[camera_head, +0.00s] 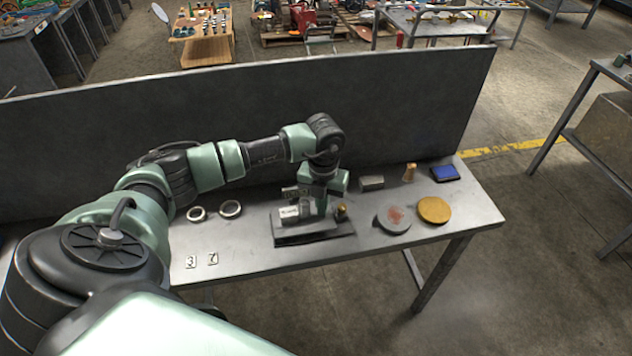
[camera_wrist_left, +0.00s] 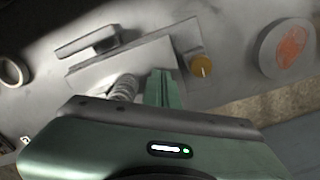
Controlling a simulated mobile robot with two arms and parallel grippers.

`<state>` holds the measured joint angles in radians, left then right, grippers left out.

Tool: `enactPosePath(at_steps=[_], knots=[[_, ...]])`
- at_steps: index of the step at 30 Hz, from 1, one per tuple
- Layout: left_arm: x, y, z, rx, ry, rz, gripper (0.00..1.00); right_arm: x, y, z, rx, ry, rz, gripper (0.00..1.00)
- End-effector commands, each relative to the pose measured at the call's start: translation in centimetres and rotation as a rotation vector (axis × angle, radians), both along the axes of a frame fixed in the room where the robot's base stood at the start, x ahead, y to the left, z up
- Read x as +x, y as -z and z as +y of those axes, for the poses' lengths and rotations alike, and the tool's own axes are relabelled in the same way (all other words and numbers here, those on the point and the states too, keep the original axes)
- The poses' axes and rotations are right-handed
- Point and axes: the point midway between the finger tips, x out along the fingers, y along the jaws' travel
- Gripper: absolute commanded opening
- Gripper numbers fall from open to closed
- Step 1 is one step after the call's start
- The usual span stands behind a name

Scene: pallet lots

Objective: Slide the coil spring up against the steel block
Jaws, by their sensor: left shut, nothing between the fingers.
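The coil spring (camera_head: 289,213) is a short silvery piece lying on the raised grey plate (camera_head: 318,239). In the left wrist view the spring (camera_wrist_left: 125,87) shows its coils just left of the fingers, partly hidden by my gripper. My left gripper (camera_head: 320,208) is shut and empty, low over the plate; its fingers also show in the wrist view (camera_wrist_left: 163,88). A grey block (camera_wrist_left: 88,39) sits behind the spring at the plate's back left. Another grey block (camera_head: 371,183) stands on the table right of the gripper. I cannot tell which one is the steel block. My right gripper is out of view.
A brass cylinder (camera_head: 342,210) stands close right of the fingers. Two metal rings (camera_head: 230,209) lie left. A red-marked disc (camera_head: 393,220), a yellow disc (camera_head: 434,210), a wooden piece (camera_head: 409,173) and a blue box (camera_head: 445,173) are right. A grey panel (camera_head: 420,105) rises behind.

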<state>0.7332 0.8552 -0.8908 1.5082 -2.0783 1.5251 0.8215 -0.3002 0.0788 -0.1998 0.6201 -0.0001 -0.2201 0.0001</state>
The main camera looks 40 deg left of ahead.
Motion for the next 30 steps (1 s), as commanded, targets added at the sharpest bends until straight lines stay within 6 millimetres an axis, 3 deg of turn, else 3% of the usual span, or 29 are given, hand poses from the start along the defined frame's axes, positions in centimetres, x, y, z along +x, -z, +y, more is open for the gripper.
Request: enactPosePath(at_steps=[10,30], knots=[[0.0,-0.6,0.0,0.000,0.000,-0.001,0.00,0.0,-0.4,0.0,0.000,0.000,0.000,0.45],[0.0,-6.0,0.0,-0.001,0.000,-0.001,0.00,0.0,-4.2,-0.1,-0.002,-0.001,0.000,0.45]])
